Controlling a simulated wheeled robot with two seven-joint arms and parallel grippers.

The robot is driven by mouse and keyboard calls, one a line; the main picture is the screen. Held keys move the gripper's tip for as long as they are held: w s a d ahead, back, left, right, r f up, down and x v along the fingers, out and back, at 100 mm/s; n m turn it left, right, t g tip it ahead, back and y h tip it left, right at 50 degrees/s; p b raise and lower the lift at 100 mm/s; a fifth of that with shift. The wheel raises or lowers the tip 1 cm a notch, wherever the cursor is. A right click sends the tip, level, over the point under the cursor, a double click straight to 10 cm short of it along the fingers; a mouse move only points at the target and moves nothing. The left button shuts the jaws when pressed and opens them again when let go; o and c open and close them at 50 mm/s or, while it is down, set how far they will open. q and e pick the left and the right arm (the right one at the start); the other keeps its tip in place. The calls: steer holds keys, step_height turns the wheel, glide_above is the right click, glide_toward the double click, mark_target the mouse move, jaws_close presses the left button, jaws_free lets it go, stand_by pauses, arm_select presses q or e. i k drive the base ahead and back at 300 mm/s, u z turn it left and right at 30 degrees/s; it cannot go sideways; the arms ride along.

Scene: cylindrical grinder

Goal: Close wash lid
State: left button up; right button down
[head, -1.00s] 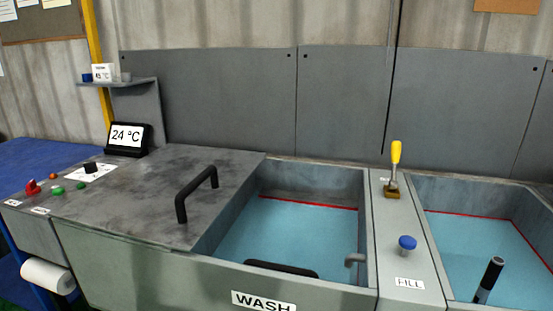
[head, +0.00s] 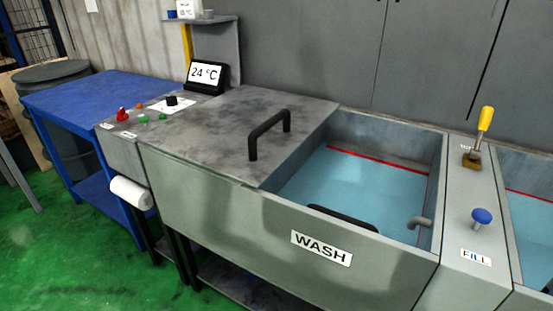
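The wash lid (head: 215,128) is a flat grey stained panel with a black bar handle (head: 269,132) near its right edge. It lies over the left part of the wash tank (head: 345,258), which carries a WASH label. The right part of the tank is uncovered, and blue water (head: 365,190) with a red line along its edge shows there. A second black handle (head: 342,219) shows at the tank's front inner side. Neither of my grippers is in view.
A yellow lever (head: 484,120) and a blue knob (head: 482,217) stand on the divider right of the tank. A temperature display (head: 206,74) and control buttons are left of the lid. A blue table (head: 92,97) stands further left, beside open green floor (head: 70,240).

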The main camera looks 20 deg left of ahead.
mark_target(244, 134)
steer(key=u, duration=2.4)
steer(key=i, duration=3.1)
steer(key=z, duration=3.4)
